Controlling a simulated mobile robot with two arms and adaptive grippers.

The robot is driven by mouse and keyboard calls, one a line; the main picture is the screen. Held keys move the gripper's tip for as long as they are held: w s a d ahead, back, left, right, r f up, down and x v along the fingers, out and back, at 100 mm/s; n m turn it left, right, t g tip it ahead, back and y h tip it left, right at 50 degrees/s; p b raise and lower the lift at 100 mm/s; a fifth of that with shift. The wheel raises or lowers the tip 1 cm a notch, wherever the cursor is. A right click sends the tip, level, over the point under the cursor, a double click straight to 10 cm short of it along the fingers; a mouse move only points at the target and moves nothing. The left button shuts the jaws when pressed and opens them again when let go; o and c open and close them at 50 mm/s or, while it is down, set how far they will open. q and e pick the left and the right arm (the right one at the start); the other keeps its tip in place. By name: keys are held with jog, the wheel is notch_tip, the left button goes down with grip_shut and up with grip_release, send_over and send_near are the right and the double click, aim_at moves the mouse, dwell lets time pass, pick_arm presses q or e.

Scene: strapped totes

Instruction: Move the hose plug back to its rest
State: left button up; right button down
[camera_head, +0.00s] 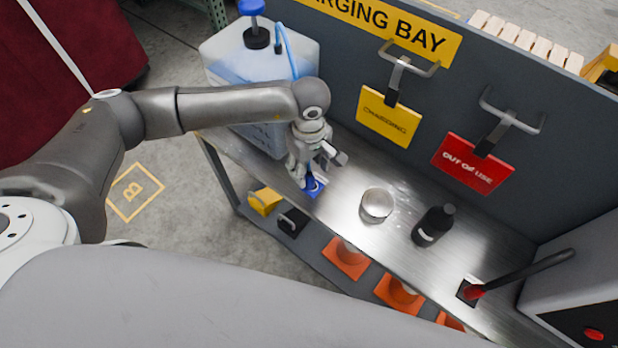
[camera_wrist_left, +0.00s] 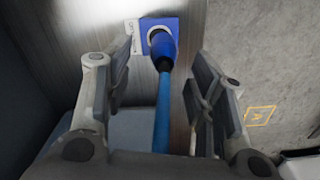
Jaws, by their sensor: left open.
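The blue hose plug (camera_wrist_left: 161,47) stands on a blue square rest (camera_wrist_left: 142,37) with a pale ring in the left wrist view. Its blue hose (camera_wrist_left: 162,115) runs down the picture between my fingers. My left gripper (camera_wrist_left: 165,85) is open, with one finger on each side of the hose and plug, apart from both. In the head view my left gripper (camera_head: 318,168) hangs over the bench, just above the blue rest (camera_head: 314,188). It hides most of the plug there. My right gripper is not in view.
A white tank (camera_head: 225,62) with a blue cap stands behind my left arm. A grey panel with hooks and signs rises behind.

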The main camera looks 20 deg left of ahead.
aim_at(309, 174)
pick_arm(q)
jog(key=f, duration=0.2)
jog(key=f+p, duration=0.1)
jog(key=f, duration=0.1)
jog(key=shift+s+d+f, duration=0.1)
jog(key=shift+s+d, duration=0.05)
jog(key=shift+s, duration=0.15)
jog(key=shift+f, duration=0.5)
jog(key=shift+c, duration=0.4)
grip_shut()
jog(key=shift+r, duration=0.15)
